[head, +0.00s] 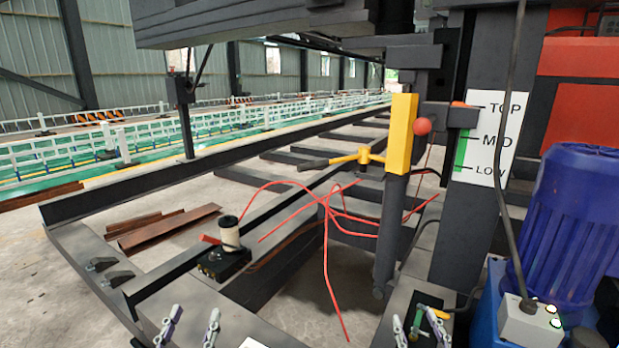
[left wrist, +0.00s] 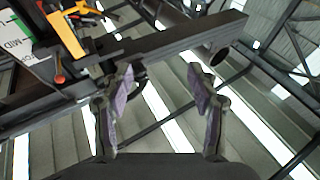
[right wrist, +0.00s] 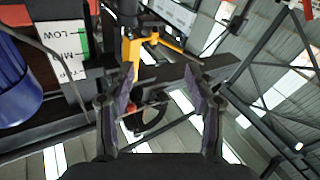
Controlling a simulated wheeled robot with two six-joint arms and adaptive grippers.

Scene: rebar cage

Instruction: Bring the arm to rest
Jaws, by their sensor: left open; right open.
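My left gripper (head: 190,328) shows at the bottom edge of the head view, its two fingertips spread apart. In the left wrist view (left wrist: 161,90) its jaws are open with nothing between them. My right gripper (head: 419,327) is at the bottom edge further right, with fingertips apart. In the right wrist view (right wrist: 160,90) its jaws are also open and empty. Most of both arms is outside the head view. Neither gripper visibly holds anything.
A yellow lever (head: 345,159) and red ball knob (head: 423,126) stand by the TOP/MID/LOW sign (head: 487,135). Red wires (head: 327,200) cross the dark frame. A spool (head: 229,234) sits on a black box at left. A blue motor (head: 566,225) fills the right side.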

